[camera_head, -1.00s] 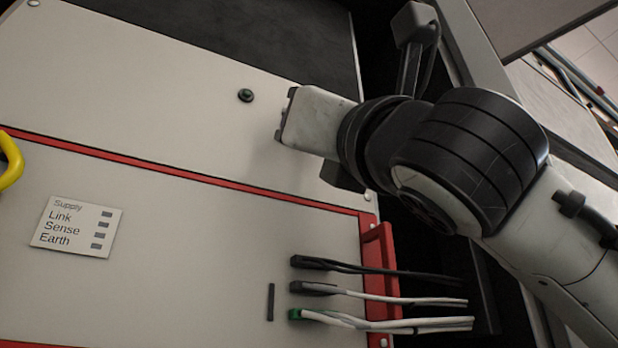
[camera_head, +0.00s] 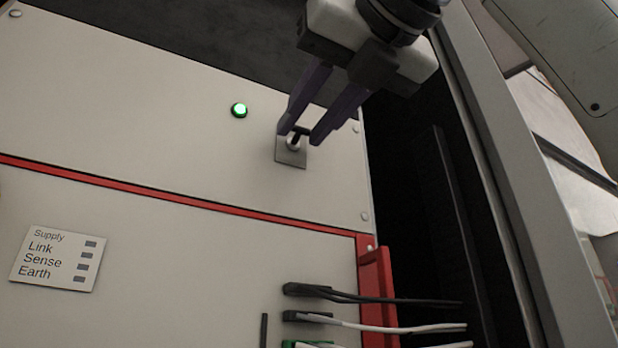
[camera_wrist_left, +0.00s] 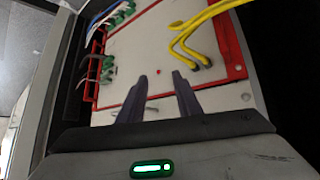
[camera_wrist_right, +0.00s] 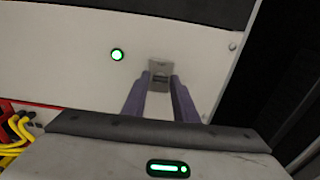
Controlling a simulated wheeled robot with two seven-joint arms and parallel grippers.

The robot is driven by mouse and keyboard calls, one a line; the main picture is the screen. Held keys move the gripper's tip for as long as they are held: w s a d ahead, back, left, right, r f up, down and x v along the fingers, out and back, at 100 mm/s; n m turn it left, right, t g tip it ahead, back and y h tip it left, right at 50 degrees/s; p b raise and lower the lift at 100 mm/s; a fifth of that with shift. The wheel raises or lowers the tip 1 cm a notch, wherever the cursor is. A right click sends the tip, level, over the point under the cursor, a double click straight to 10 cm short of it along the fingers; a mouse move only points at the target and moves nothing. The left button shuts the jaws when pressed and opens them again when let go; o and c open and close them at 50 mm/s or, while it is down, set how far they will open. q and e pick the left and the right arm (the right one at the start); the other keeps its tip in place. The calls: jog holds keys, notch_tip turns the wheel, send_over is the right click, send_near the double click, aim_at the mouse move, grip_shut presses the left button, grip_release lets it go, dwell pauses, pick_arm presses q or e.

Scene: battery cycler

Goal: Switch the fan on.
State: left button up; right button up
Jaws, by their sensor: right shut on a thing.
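The fan switch (camera_head: 290,160) is a small lever on a square metal plate, high on the pale panel. My right gripper (camera_head: 300,137) comes down from above with its two dark fingers around the lever, shut on it. The right wrist view also shows the switch plate (camera_wrist_right: 159,68) just beyond the fingertips (camera_wrist_right: 160,82); the fingers partly hide the lever. A round lamp (camera_head: 239,110) left of the switch glows green, and it is lit in the right wrist view (camera_wrist_right: 117,55) too. My left gripper (camera_wrist_left: 160,80) shows only in its wrist view, fingers apart and empty.
Below a red strip (camera_head: 150,186) is a lower panel with a label card (camera_head: 56,259) reading Supply, Link, Sense, Earth. Black and white cables (camera_head: 390,300) plug in at lower right beside a red handle (camera_head: 375,290). Yellow cables (camera_wrist_left: 205,25) show in the left wrist view.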

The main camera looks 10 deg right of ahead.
jog(key=shift+r+g, duration=0.25)
jog(key=shift+g, duration=0.25)
jog(key=shift+r+g+h, duration=0.25)
jog(key=shift+g+h, duration=0.05)
jog(key=shift+g, duration=0.2)
jog(key=o, duration=1.1)
jog(key=shift+c, duration=0.2)
jog(key=shift+w, duration=0.1)
jog(key=v, duration=1)
jog(key=shift+s, duration=0.2)
